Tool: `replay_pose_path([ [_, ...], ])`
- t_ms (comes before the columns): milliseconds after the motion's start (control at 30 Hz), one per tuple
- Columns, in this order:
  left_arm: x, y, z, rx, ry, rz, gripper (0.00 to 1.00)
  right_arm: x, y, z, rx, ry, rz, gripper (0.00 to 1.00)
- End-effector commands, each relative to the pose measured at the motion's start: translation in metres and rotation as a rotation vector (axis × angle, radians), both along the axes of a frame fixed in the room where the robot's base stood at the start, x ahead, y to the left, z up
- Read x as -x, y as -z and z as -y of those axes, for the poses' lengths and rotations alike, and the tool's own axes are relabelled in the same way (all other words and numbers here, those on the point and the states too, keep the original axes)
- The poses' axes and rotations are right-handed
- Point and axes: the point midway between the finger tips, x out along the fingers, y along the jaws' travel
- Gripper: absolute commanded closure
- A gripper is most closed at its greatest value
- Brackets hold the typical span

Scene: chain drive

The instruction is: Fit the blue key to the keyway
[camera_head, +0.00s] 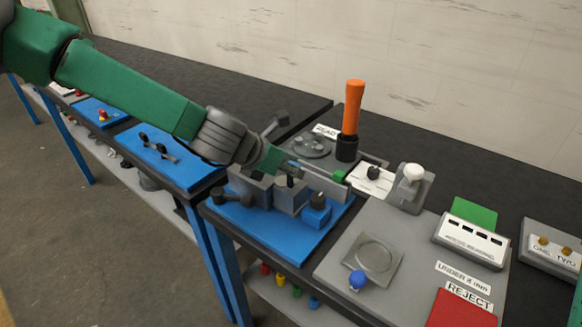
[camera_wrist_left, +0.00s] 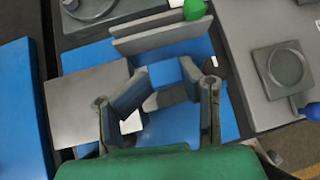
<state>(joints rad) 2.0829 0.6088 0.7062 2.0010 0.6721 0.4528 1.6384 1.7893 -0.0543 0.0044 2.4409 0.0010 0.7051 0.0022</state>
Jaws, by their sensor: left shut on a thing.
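My left gripper (camera_wrist_left: 165,88) is shut on a small blue piece, which I take for the blue key (camera_wrist_left: 166,73). Its fingers close in from both sides of the key in the left wrist view. In the head view the gripper hangs over the blue board (camera_head: 281,240), among grey blocks, and its fingertips are hard to make out. A grey block (camera_wrist_left: 85,100) stands beside the fingers in the wrist view. I cannot pick out the keyway; the fingers and the key cover part of the board. My right gripper does not show.
A grey bar with a green end (camera_head: 338,177) runs along the board's back. Behind it stands an upright orange handle (camera_head: 351,107). A grey panel with a round dish (camera_head: 375,254) and a blue knob (camera_head: 357,280) lies to the right. A red REJECT area (camera_head: 460,310) is at the front right.

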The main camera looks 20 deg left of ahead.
Motion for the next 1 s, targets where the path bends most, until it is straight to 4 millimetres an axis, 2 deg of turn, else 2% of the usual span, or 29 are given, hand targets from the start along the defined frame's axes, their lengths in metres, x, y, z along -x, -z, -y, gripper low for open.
replay_pose_path([
  [367,-0.001,0.004,0.001,-0.003,-0.002,0.001,1.0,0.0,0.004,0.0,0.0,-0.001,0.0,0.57],
  [1000,-0.002,-0.021,0.002,-0.001,0.0,0.005,1.0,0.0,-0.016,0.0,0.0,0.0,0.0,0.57],
])
